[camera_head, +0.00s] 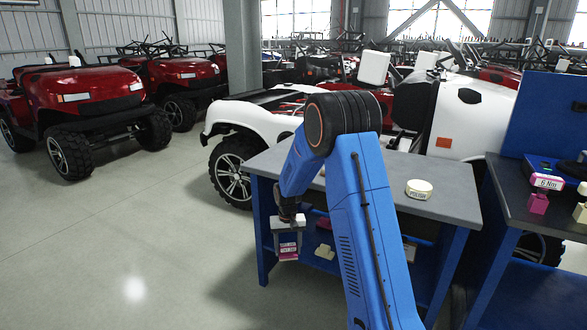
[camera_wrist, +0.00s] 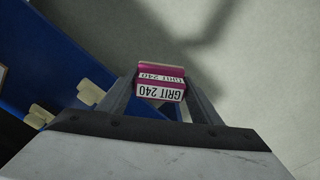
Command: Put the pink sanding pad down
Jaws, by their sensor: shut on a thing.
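The pink sanding pad (camera_head: 289,247) hangs in my gripper (camera_head: 288,235) at the left front corner of the grey-topped blue table. In the wrist view the pad (camera_wrist: 160,92) has pink and white faces with "GRIT 240" labels. It sits between the two fingertips of my gripper (camera_wrist: 161,90), which are shut on it. The pad is held below tabletop height, with nothing seen touching it from below. My blue arm hides part of the table and its lower shelf.
The blue table (camera_head: 459,205) bears a round cream tin (camera_head: 418,189). Below its top show a pink item (camera_head: 323,223) and a cream block (camera_head: 325,252). A second bench (camera_head: 515,205) at right holds a pink block (camera_head: 537,204). The floor (camera_head: 120,240) at left is clear; red carts (camera_head: 75,95) stand behind.

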